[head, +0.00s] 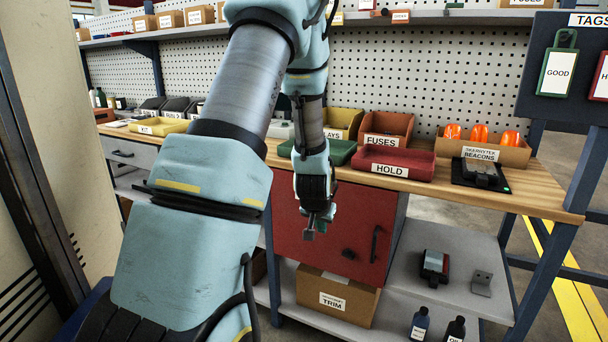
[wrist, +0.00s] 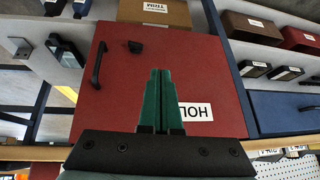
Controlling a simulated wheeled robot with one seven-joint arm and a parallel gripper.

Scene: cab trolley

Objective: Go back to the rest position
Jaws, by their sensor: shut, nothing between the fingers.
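My gripper (head: 318,225) hangs below the wooden bench top in the head view, in front of the red cabinet door (head: 340,215). Its two green fingers (wrist: 158,100) show in the wrist view, shut together with nothing between them. The red door (wrist: 120,70) with its black handle (wrist: 97,64) fills the middle of that view. In the head view the handle (head: 375,244) is to the right of the gripper, which is clear of it. The door looks closed. My arm hides part of the bench.
The bench top (head: 510,185) holds the red HOLD tray (head: 415,154), the FUSES bin (head: 398,126), the beacons box (head: 500,152) and a black device (head: 482,174). A TRIM box (head: 335,300) is on the lower shelf. Bottles (head: 420,324) stand at the lower right. Open floor lies further right.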

